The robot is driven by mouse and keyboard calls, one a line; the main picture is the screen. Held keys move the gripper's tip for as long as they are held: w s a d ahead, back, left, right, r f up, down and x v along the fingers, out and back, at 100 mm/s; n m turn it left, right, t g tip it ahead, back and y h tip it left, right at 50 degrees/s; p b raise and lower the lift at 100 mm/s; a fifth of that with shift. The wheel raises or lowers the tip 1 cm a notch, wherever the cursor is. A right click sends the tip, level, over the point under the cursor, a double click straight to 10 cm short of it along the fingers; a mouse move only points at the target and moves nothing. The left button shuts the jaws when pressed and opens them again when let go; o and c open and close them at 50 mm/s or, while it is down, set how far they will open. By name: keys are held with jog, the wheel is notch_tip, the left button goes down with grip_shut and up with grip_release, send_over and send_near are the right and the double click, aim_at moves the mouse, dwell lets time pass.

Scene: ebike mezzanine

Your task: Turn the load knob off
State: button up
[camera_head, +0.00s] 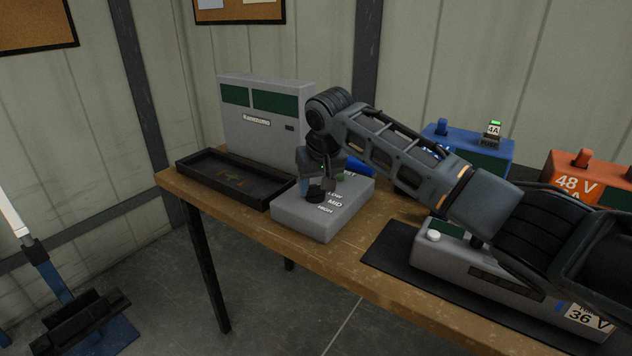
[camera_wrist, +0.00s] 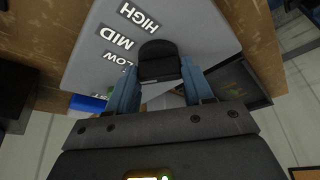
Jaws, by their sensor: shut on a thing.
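The load box is a light grey block (camera_head: 310,222) on the wooden bench, with labels LOW, MID and HIGH on its top. Its black knob (camera_head: 315,193) shows in the wrist view (camera_wrist: 159,60) between my two blue fingers. My gripper (camera_head: 322,188) points down over the box and is shut on the knob; it also shows in the wrist view (camera_wrist: 160,80). Another label is partly hidden behind my gripper, so I cannot read it fully. I cannot tell which label the knob points at.
A black tray (camera_head: 185,176) and a grey cabinet with green panels (camera_head: 300,92) stand at the left. A blue charger (camera_head: 490,155), an orange 48 V unit (camera_head: 590,160) and a grey 36 V battery (camera_head: 480,270) on a dark mat (camera_head: 385,250) are at the right.

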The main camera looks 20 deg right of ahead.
jog(key=n+y+p, duration=0.1)
jog(key=n+p, duration=0.1)
jog(key=shift+d+n, duration=0.1)
jog(key=shift+n, duration=0.2)
jog(key=n+y, duration=0.1)
jog(key=n, duration=0.3)
jog(key=shift+d+n+g+y+p, duration=0.1)
jog(key=shift+n+g+y+p, duration=0.2)
jog(key=shift+g+y+p, duration=0.1)
jog(key=o, duration=1)
jog(key=shift+o, duration=0.2)
jog(key=v, duration=0.7)
jog(key=shift+r+b, duration=0.35)
jog(key=shift+b, duration=0.1)
jog(key=shift+s+d, duration=0.1)
jog(key=shift+d, duration=0.05)
